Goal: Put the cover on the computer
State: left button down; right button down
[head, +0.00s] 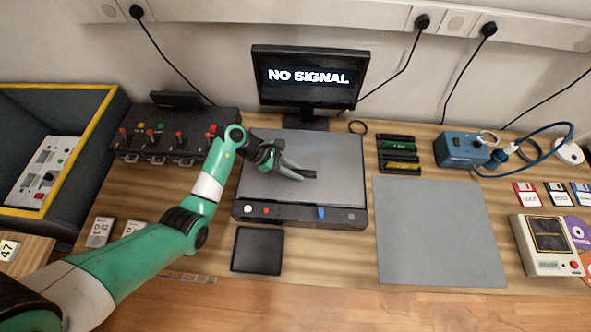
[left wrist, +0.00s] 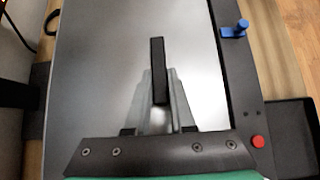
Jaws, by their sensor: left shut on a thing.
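The computer (head: 340,216) stands at the middle of the bench, its black front panel with white, red and blue controls facing me. The grey cover (head: 338,165) lies over its top; I cannot tell whether it is fully seated. My left gripper (head: 300,174) is above the cover and shut on its black handle. In the left wrist view the handle (left wrist: 157,70) stands between the fingers, the cover (left wrist: 95,85) spreads around it, and the computer's front panel (left wrist: 238,85) shows along the right. My right gripper is not in view.
A monitor (head: 309,77) reading "NO SIGNAL" stands behind the computer. A switch box (head: 170,150) is close on the left, a grey mat (head: 438,232) on the right. A black pad (head: 258,250) lies in front. Memory modules and a blue box (head: 460,149) stand to the right.

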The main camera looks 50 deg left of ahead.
pick_arm(q)
jog(key=shift+f+b, duration=0.3)
jog(key=shift+f, duration=0.15)
dwell(0.7)
jog(key=c, duration=0.7)
grip_release()
jog(key=shift+o, duration=0.2)
jog(key=shift+o, duration=1.1)
jog(key=shift+r, duration=0.15)
notch_tip(320, 180, up, 8)
jog(key=p, duration=0.8)
